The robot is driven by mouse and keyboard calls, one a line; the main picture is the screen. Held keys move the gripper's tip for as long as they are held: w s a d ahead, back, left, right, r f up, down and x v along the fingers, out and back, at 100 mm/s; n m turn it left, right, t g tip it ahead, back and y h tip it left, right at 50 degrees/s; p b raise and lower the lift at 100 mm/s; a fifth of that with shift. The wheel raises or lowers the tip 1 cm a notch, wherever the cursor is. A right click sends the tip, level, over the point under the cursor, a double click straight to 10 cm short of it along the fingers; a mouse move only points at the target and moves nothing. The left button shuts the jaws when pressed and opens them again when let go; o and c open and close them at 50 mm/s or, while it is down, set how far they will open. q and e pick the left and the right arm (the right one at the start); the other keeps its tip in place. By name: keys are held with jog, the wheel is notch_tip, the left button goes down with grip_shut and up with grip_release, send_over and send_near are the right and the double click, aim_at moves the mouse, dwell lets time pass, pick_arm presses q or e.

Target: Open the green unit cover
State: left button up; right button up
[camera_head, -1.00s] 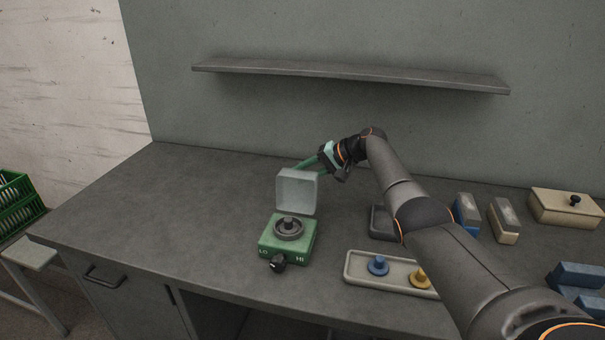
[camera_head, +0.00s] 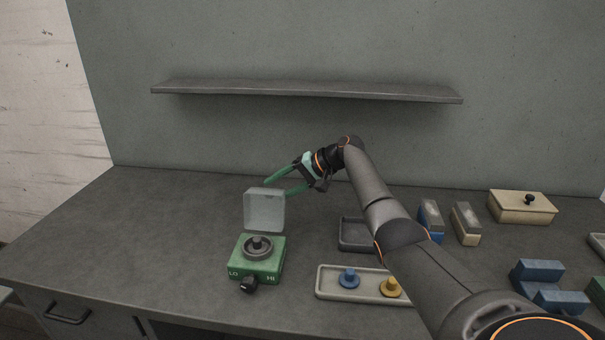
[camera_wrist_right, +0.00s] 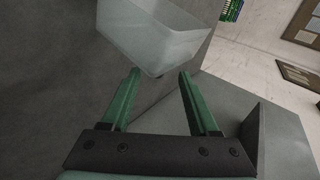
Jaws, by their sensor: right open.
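The green unit (camera_head: 256,262) stands on the worktop, with LO and HI marks, a black knob (camera_head: 248,285) on its front and a dark round spindle (camera_head: 258,246) on top. Its translucent cover (camera_head: 264,211) stands upright at the back edge of the unit, so the top is uncovered. My right gripper (camera_head: 275,187) is open behind and above the cover, its green fingers apart. In the right wrist view the cover (camera_wrist_right: 155,35) lies beyond the open fingertips (camera_wrist_right: 160,75), with nothing between them. My left gripper is out of view.
A pale tray (camera_head: 322,290) with a blue knobbed piece (camera_head: 349,278) and a yellow one (camera_head: 391,287) lies to the right. A dark tray (camera_head: 352,236), blocks and a beige lidded box (camera_head: 522,207) lie farther right. A shelf (camera_head: 300,92) hangs above. The left worktop is clear.

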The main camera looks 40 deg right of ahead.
jog(key=v, duration=0.8)
jog(key=shift+s, duration=0.15)
jog(key=shift+d, duration=0.1)
